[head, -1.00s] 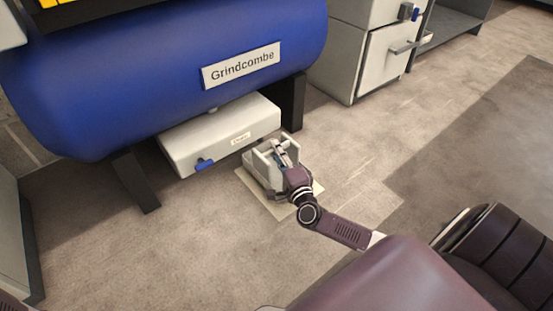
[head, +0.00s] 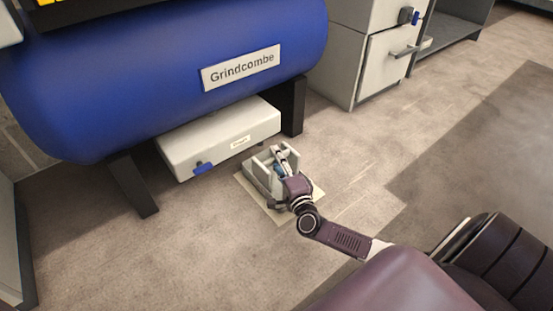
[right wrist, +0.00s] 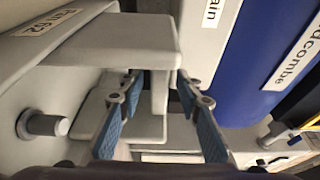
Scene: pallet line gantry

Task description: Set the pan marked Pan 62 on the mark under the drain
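The pan marked Pan 62 (head: 254,178) is a grey, open-topped box standing on the pale square mark (head: 272,213) on the floor. Its label shows in the right wrist view (right wrist: 56,23). The mark lies in front of the white drain box (head: 215,135), which has a label and a blue lever (head: 203,168). My right gripper (head: 279,157) is at the pan from above. In the right wrist view its blue-padded fingers (right wrist: 160,95) are spread on either side of a grey upright part of the pan, with gaps visible. My left gripper is out of view.
The blue Grindcombe tank (head: 160,75) stands on dark legs (head: 133,183) behind the pan. A pale cabinet (head: 385,65) with a handle stands at the back right. Open floor lies left and right of the mark.

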